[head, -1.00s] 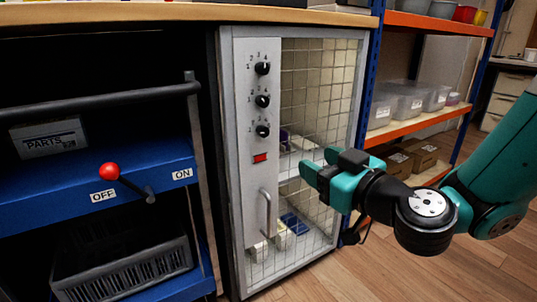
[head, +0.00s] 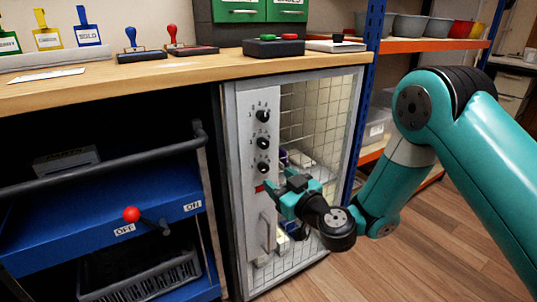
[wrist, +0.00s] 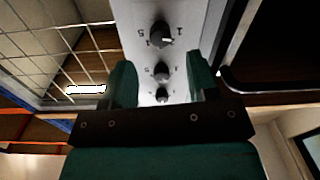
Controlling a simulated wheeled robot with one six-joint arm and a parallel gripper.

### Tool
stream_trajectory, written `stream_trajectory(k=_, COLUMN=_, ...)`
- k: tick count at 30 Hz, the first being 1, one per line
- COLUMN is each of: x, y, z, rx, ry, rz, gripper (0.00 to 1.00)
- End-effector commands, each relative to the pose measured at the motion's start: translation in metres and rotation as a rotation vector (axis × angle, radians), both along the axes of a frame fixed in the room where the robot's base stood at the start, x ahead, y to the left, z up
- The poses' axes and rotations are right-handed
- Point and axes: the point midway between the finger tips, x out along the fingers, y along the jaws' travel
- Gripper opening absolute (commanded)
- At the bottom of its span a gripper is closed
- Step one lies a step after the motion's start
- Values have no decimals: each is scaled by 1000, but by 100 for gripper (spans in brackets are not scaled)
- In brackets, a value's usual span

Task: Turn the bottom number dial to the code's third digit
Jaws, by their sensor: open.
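The bottom number dial (head: 263,167) is a black knob, lowest of three on the grey panel of the mesh-door cabinet. The middle dial (head: 262,142) and top dial (head: 262,116) are above it. My gripper (head: 286,187) is open and empty, in front of the panel, slightly below and right of the bottom dial, apart from it. The wrist view is upside down; its nearest, largest knob (wrist: 160,33) appears to be the bottom dial, beyond the open fingers (wrist: 162,78). A pale pointer mark shows on it, but its digit is unclear. No code is readable.
A red indicator (head: 260,188) and vertical door handle (head: 267,232) are below the dials. The workbench (head: 170,78) overhangs the cabinet. A blue cart with a red-knobbed lever (head: 131,214) stands left. Shelving (head: 425,46) stands right.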

Motion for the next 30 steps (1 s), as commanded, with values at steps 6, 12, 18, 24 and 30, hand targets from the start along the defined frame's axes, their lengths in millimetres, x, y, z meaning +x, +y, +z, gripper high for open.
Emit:
stream_trajectory(k=6, x=11, y=6, z=9, rx=0, ry=2, rz=1, gripper=54)
stream_trajectory(k=12, x=18, y=10, z=10, rx=-1, ry=2, rz=1, gripper=54)
stream_trajectory(k=18, x=22, y=14, z=9, rx=0, ry=2, rz=1, gripper=54)
stream_trajectory(k=24, x=23, y=16, z=8, rx=0, ry=2, rz=1, gripper=54)
stream_trajectory(k=30, x=32, y=26, z=2, rx=-2, ry=-2, rz=6, gripper=54)
